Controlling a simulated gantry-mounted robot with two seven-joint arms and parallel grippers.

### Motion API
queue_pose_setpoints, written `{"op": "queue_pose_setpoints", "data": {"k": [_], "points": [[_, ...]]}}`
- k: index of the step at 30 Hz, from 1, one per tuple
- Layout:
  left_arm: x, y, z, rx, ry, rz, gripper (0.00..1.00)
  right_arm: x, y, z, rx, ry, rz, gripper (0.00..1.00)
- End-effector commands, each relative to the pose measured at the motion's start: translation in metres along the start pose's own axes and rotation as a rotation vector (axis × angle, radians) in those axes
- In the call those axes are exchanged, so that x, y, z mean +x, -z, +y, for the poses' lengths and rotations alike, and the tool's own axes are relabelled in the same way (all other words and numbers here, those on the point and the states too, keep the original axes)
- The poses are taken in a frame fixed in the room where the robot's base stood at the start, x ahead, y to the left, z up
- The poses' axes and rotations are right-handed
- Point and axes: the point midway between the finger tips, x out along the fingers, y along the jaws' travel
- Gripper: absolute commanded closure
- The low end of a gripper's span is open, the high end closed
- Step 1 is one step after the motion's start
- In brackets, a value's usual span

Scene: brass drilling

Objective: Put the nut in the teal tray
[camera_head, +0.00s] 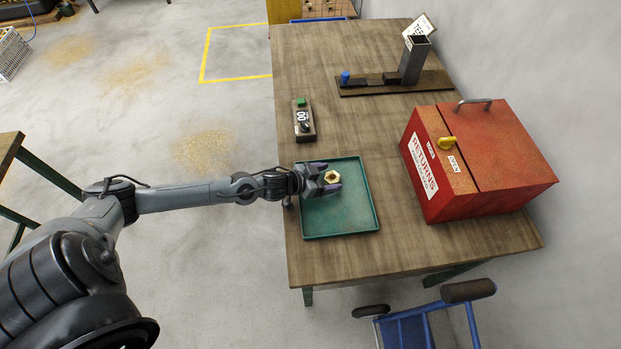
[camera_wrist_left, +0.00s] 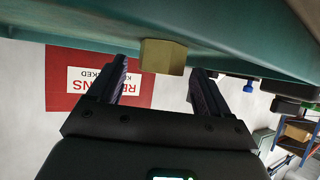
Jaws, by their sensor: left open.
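The brass nut (camera_head: 332,177) is in the teal tray (camera_head: 345,222), in its upper left part. In the left wrist view, which is upside down, the nut (camera_wrist_left: 163,56) appears to rest on the teal floor of the tray (camera_wrist_left: 225,40). My left gripper (camera_head: 322,178) is open over the tray, with one finger on each side of the nut and gaps visible between them. The nut sits near the fingertips in the left wrist view (camera_wrist_left: 160,82). My right gripper is in neither view.
A red returns box (camera_head: 482,160) with a yellow knob stands right of the tray. A small control box (camera_head: 303,120) with a green button lies above the tray. A fixture with a grey upright (camera_head: 413,60) is at the far end. Bare wooden tabletop (camera_head: 350,60) lies between.

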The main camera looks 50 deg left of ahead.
Motion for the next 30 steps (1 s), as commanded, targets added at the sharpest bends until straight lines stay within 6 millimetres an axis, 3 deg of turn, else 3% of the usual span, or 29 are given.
{"op": "queue_pose_setpoints", "data": {"k": [18,30], "points": [[-0.093,0.0,0.001,0.002,-0.002,-0.004,0.21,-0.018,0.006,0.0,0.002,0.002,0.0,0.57],[-0.115,-0.004,0.01,-0.01,0.022,-0.015,0.21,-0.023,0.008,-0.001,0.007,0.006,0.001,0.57]]}}
